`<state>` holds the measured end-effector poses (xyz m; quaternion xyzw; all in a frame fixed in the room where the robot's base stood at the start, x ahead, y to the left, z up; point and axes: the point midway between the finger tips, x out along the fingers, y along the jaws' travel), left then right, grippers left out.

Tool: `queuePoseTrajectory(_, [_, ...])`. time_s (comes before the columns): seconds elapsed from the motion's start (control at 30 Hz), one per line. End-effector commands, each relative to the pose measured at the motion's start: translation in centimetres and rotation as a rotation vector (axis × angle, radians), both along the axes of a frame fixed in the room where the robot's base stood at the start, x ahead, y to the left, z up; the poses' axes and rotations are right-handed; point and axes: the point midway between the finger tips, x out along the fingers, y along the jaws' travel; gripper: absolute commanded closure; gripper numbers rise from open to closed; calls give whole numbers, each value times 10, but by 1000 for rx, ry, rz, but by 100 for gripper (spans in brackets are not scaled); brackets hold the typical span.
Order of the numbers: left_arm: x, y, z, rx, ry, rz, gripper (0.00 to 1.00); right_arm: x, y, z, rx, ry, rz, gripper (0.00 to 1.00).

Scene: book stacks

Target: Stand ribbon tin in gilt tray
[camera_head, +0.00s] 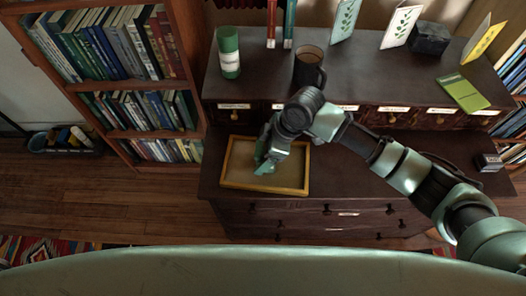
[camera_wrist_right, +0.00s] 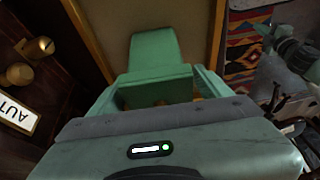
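The gilt tray (camera_head: 226,186), a gold frame with a brown bed, lies on the lower top of the dark cabinet. Its rim also shows in the right wrist view (camera_wrist_right: 88,28). My right gripper (camera_head: 266,163) points down over the tray's middle. In the right wrist view a flat green piece (camera_wrist_right: 155,50) sticks out ahead of the gripper body. I cannot tell whether it is a finger or a held thing. A green cylinder with a white label (camera_head: 229,50) stands upright on the upper shelf; it may be the ribbon tin. My left gripper is not seen.
A dark mug (camera_head: 309,68) stands on the upper shelf (camera_head: 365,72), with cards, a dark box (camera_head: 430,38) and a green booklet (camera_head: 463,92). Labelled drawers run below it. A small box (camera_head: 488,162) lies at the right. A bookcase (camera_head: 130,80) stands left.

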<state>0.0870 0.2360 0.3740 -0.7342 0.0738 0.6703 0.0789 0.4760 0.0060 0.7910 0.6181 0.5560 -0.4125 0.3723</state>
Motion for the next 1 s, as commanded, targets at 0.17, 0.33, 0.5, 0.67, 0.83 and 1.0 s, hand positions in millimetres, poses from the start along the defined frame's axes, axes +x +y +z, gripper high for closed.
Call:
queuePoseTrajectory(0.17, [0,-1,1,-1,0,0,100,0,0,3,0,-1,1,21])
queuePoseTrajectory(0.33, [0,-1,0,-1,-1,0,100,1,-8,22,1,-2,-2,21])
queuePoseTrajectory(0.5, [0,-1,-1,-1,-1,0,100,-1,-22,57,1,-4,-1,21])
queuePoseTrajectory(0.67, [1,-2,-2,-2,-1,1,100,-3,-35,86,0,-3,0,21])
queuePoseTrajectory(0.83, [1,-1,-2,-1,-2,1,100,-4,-43,107,1,-1,0,21])
queuePoseTrajectory(1.0, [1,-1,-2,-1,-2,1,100,-5,-46,114,-1,0,0,21])
